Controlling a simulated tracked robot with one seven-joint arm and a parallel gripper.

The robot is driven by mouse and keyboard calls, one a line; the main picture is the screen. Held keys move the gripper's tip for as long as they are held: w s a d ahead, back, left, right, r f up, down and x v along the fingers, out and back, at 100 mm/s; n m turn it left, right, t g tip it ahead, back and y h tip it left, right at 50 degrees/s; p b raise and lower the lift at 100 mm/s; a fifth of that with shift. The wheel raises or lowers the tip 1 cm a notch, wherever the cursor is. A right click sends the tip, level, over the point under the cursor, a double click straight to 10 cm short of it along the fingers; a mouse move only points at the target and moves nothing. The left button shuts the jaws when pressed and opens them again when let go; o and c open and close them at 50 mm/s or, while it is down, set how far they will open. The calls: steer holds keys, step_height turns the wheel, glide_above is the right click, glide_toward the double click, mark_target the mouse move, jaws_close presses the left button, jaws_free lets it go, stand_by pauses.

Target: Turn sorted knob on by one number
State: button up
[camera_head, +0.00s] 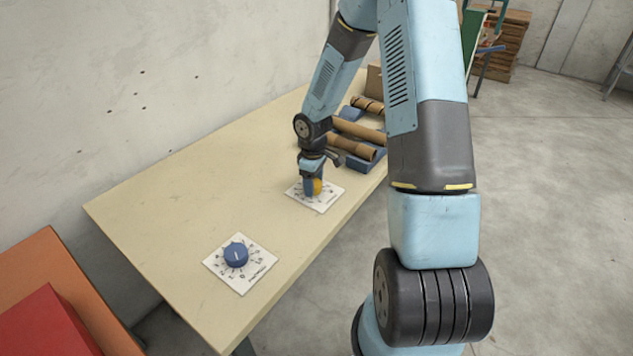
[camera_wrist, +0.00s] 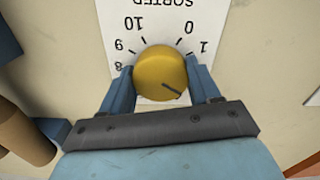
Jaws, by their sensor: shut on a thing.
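The sorted knob is a yellow round knob (camera_wrist: 160,75) on a white dial card (camera_wrist: 165,22) that reads SORTED, upside down in the wrist view. Numbers 8, 9, 10, 0 and 1 show around its far side; the rest are hidden by my gripper. A dark pointer line on the knob runs toward the lower right in the wrist view. My gripper (camera_wrist: 167,95) is shut on the knob, one blue finger on each side. In the head view the knob (camera_head: 317,186) is partly hidden behind my gripper (camera_head: 311,190).
A second card (camera_head: 262,270) with a blue knob (camera_head: 236,254) lies nearer on the table (camera_head: 160,205). Cardboard tubes (camera_head: 352,146) on blue holders (camera_head: 365,163) stand just beyond the sorted dial. A red and orange box (camera_head: 45,320) is at the lower left.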

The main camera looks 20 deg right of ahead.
steer(key=shift+w+d, duration=0.1)
steer(key=shift+w, duration=0.1)
steer(key=shift+r+m, duration=0.1)
steer(key=shift+m, duration=2.5)
steer(key=o, duration=1.1)
steer(key=shift+s, duration=0.1)
steer(key=shift+c, duration=0.2)
step_height(320, 180, up, 14)
steer(key=shift+f, duration=0.25)
steer(key=shift+r, duration=0.1)
